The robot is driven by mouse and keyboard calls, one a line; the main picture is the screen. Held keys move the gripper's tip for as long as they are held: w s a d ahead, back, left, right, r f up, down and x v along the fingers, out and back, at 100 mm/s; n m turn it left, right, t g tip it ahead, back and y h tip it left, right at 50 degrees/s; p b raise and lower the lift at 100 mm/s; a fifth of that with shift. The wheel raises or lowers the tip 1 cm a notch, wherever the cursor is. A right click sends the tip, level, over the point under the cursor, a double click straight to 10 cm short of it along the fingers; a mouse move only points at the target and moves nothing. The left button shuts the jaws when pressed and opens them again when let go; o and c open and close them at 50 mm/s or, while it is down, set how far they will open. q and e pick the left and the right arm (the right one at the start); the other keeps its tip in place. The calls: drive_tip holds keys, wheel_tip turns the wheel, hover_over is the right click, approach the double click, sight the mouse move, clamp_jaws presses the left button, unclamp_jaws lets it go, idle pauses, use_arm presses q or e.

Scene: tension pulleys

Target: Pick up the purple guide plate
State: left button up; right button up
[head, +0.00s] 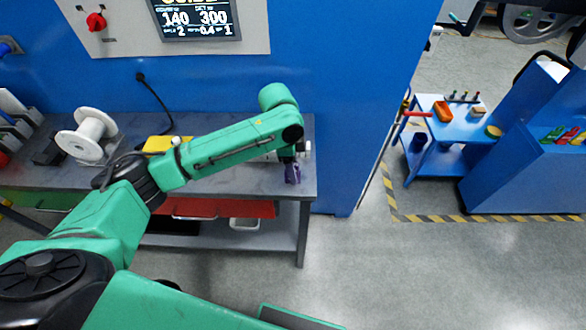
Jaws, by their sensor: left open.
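The purple guide plate (292,174) is a small dark purple piece at the right end of the grey workbench (215,183), by its front edge. My left arm reaches across the bench from the left. My left gripper (291,160) points down right at the plate and is open. The arm's end hides the top of the plate, and the fingers are too small and dark to tell whether they touch it. My right gripper is out of view.
A white spool (88,133) and a yellow item (158,143) are on the bench. A blue machine wall with a display (195,18) rises behind. A blue cart (455,124) stands at the right. The floor in front on the right is clear.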

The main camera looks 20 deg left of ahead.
use_arm(q)
drive_tip(key=shift+d+f, duration=0.15)
drive_tip(key=shift+f, duration=0.6)
clamp_jaws()
drive_tip(key=shift+r, duration=0.15)
wheel_tip(320, 180, up, 20)
drive_tip(key=b, duration=0.1)
drive_tip(key=shift+b, duration=0.35)
